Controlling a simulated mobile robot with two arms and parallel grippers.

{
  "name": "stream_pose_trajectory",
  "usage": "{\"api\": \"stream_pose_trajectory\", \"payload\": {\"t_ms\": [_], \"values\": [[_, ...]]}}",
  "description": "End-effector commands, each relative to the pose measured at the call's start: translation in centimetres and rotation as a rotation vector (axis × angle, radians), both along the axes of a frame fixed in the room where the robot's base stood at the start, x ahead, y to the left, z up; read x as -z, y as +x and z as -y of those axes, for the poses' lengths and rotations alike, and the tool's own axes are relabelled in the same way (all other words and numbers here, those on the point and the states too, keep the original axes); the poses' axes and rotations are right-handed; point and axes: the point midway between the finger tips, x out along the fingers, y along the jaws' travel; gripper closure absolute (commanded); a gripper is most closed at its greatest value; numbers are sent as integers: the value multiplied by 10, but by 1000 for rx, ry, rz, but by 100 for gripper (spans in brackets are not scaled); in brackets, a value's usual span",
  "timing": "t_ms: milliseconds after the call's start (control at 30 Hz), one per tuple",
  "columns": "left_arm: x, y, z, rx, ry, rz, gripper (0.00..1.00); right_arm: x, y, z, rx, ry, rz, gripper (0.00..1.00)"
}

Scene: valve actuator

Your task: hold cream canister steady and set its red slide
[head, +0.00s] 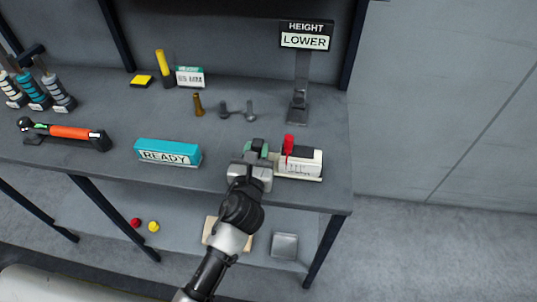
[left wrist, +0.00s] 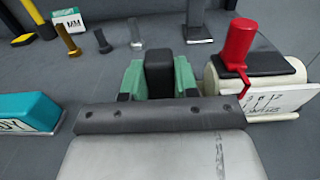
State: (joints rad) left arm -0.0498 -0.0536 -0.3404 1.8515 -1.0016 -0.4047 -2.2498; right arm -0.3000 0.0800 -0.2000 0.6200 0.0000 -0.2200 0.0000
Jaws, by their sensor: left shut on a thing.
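The cream canister (head: 302,164) lies near the right front of the bench, with a dark top and a white label with marks. It also shows at the right of the left wrist view (left wrist: 220,90). Its red slide (head: 288,146) stands up at the left end; in the left wrist view the red slide (left wrist: 238,45) has a thin pointer near the label's left end. My left gripper (head: 257,150), with green fingers, is left of the canister and shut on a dark upright block (left wrist: 160,72). I cannot tell whether this block joins the canister. My right gripper is out of view.
A sign (head: 305,36) reading "HEIGHT LOWER" stands on a post behind the canister. A teal "READY" block (head: 168,152) lies to the left, and an orange-handled tool (head: 70,132) farther left. Small pegs (head: 198,104) stand behind. The bench's right edge is close to the canister.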

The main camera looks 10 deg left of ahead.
Motion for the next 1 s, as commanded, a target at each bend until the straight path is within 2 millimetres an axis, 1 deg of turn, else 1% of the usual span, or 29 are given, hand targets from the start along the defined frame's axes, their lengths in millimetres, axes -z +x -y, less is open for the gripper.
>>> {"api": "stream_pose_trajectory", "payload": {"t_ms": [33, 300, 400, 467, 533, 700, 800, 1000], "values": [[-10, 1, 0, 1, -1, 9, 100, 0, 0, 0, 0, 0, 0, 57], [-63, 1, 0, 2, 0, 10, 100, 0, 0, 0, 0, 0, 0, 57], [-79, 0, 0, 3, -1, 7, 100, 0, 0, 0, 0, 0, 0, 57], [-83, 0, 0, 1, 0, 5, 100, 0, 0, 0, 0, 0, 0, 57], [-77, 1, 0, -3, 1, 1, 100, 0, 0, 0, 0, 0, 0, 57], [-41, 1, -1, -7, 1, -2, 100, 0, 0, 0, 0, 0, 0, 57], [-27, 1, 0, -1, 0, -1, 100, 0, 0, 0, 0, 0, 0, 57], [-18, 0, 0, 1, -1, 1, 100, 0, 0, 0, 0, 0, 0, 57]]}}
